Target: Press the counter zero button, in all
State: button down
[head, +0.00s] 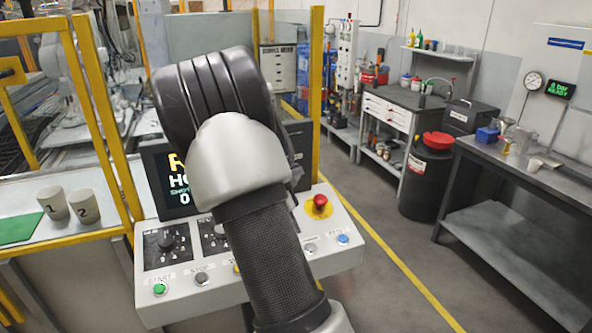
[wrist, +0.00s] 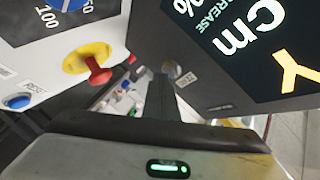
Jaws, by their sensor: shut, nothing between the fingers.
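The control panel (head: 185,300) slopes below a dark screen (head: 170,180), which reads partly "HO" and "0". Its front row has a green button (head: 159,289), a grey button (head: 201,278), a pale button (head: 310,248) and a blue button (head: 343,239). A yellow one is mostly hidden by my arm. I cannot read which is the counter zero button. In the wrist view the blue button (wrist: 17,101) is at the left edge. My gripper (wrist: 163,78) is shut and empty, beside the screen (wrist: 250,45); my arm hides it in the head view.
A red mushroom knob (head: 319,202) on a yellow base stands up from the panel; it also shows in the wrist view (wrist: 97,70).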

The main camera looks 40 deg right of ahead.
jog(key=shift+s+a, duration=0.15)
jog(key=shift+s, duration=0.5)
jog(key=shift+b, duration=0.3)
jog(key=s, duration=0.2)
jog(key=s+a+b, duration=0.1)
jog(key=s, duration=0.2)
jog(key=shift+a, duration=0.1)
jog(key=shift+w, duration=0.1)
dwell(0.3)
